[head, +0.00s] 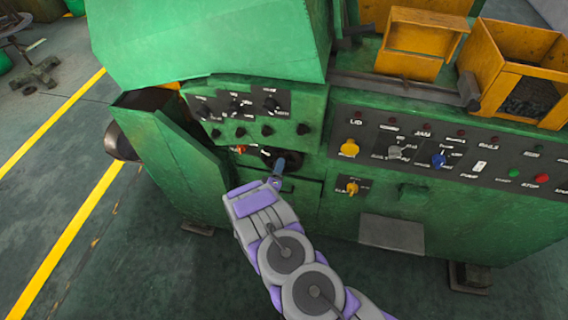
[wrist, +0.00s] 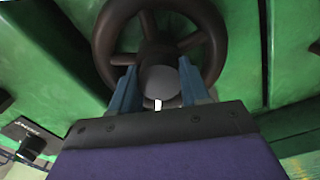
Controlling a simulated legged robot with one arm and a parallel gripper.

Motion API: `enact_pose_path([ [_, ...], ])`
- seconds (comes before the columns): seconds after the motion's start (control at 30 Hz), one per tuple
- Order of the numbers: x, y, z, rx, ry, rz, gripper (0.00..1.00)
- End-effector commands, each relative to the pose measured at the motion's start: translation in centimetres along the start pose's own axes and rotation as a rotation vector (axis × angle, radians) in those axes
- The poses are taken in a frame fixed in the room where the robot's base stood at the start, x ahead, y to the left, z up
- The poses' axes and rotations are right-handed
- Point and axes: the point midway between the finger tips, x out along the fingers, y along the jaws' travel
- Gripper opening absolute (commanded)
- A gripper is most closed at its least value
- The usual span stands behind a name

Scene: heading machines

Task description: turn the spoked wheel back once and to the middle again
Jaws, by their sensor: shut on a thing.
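The dark spoked wheel (wrist: 205,22) fills the top middle of the wrist view, with its rim, spokes and a round grey hub or knob (wrist: 160,82). My gripper (wrist: 160,92) has its two blue fingers on either side of this round part and is shut on the wheel there. In the head view my gripper (head: 278,166) reaches the front of the green machine, below the small knob panel. The wheel is mostly hidden there; a dark bit of it (head: 267,153) shows just behind the fingers.
The green machine (head: 440,215) has a panel of dark knobs (head: 240,112) above the wheel and a panel with coloured knobs and buttons (head: 460,150) to the right. An open green door (head: 178,160) stands at the left. Yellow bins (head: 515,60) sit on top. Floor (head: 120,270) at the left is clear.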

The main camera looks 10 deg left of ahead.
Motion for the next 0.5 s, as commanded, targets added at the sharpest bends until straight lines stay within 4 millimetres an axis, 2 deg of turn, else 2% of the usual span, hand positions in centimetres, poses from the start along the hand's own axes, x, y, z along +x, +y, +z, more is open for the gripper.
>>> enact_pose_path([
  [0.03, -0.16, 0.14, -0.78, -0.038, 0.015, 0.0, 0.0],
  [0.5, -0.15, -0.23, -0.71, -0.481, 0.019, 0.002, 0.0],
])
